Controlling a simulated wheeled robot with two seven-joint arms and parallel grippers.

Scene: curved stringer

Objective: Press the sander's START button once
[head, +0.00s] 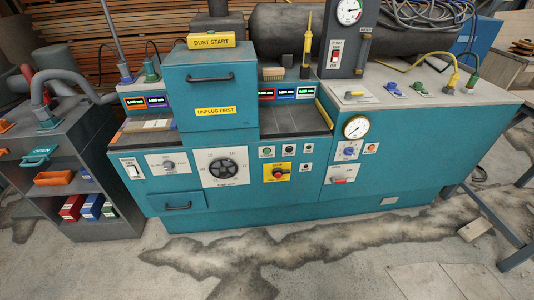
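The teal sander machine (200,106) stands across the middle of the view. On its front, right of the large black dial (223,170), a small plate carries a green button (267,152). A dark button (289,150) sits just to its right. The lettering by both is too small to read, so I cannot tell for certain which is START. Below them is a red knob on a yellow plate (278,172). Neither of my grippers is in view.
A grey shelf unit (75,165) with coloured bins stands left. A gauge (356,127) and a blue knob (349,151) are right of the buttons. Bench legs (500,228) stand at the right. The stained concrete floor (300,255) in front is mostly clear.

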